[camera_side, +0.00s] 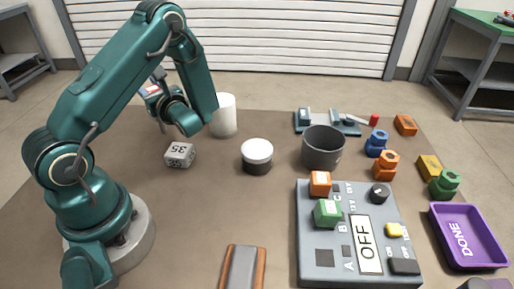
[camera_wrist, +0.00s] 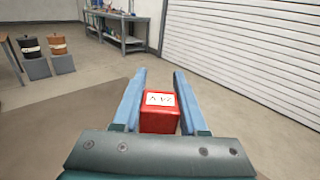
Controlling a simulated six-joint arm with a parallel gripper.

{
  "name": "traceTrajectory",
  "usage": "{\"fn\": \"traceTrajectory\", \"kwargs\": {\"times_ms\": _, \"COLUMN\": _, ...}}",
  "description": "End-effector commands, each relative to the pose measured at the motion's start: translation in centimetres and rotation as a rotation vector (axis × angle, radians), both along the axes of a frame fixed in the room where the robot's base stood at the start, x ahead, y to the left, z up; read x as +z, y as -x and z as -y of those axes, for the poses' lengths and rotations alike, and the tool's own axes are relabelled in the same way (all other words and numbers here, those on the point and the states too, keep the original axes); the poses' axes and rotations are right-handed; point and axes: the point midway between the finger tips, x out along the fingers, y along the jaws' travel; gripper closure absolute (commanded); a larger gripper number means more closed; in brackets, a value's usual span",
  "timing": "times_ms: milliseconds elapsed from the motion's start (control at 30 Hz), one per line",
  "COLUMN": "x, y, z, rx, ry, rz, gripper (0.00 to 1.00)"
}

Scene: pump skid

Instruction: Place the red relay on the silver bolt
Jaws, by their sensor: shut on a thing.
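The red relay (camera_wrist: 159,118) is a red block with a white printed label, held between the two blue fingers of my gripper (camera_wrist: 160,82) in the wrist view. In the side view my gripper (camera_side: 158,86) is raised above the left back of the table, partly behind my arm, and only a little of the relay shows.
A dark pot (camera_side: 323,150), control panel (camera_side: 315,235), coloured bolts (camera_side: 377,143) and purple DONE tray (camera_side: 466,260) are right.

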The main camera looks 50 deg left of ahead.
Motion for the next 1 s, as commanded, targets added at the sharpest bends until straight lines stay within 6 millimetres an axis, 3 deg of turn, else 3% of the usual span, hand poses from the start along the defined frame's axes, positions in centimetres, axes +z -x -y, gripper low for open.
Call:
{"fn": "traceTrajectory", "kwargs": {"times_ms": 133, "x": -0.3, "y": 0.0, "z": 0.0, "rx": 0.000, "ry": 0.000, "rz": -0.002, "gripper": 1.00}}
{"fn": "traceTrajectory", "kwargs": {"times_ms": 167, "x": -0.3, "y": 0.0, "z": 0.0, "rx": 0.000, "ry": 0.000, "rz": -0.002, "gripper": 0.51}}
{"fn": "traceTrajectory", "kwargs": {"times_ms": 200, "x": -0.3, "y": 0.0, "z": 0.0, "rx": 0.000, "ry": 0.000, "rz": -0.001, "gripper": 0.35}}
{"fn": "traceTrajectory", "kwargs": {"times_ms": 233, "x": -0.3, "y": 0.0, "z": 0.0, "rx": 0.000, "ry": 0.000, "rz": -0.001, "gripper": 0.28}}
{"fn": "traceTrajectory", "kwargs": {"times_ms": 667, "x": 0.1, "y": 0.0, "z": 0.2, "rx": -0.001, "ry": 0.000, "rz": 0.000, "gripper": 0.28}}
{"fn": "traceTrajectory", "kwargs": {"times_ms": 1000, "x": 0.0, "y": -0.3, "z": 6.1, "rx": -0.009, "ry": 0.000, "rz": 0.000, "gripper": 0.28}}
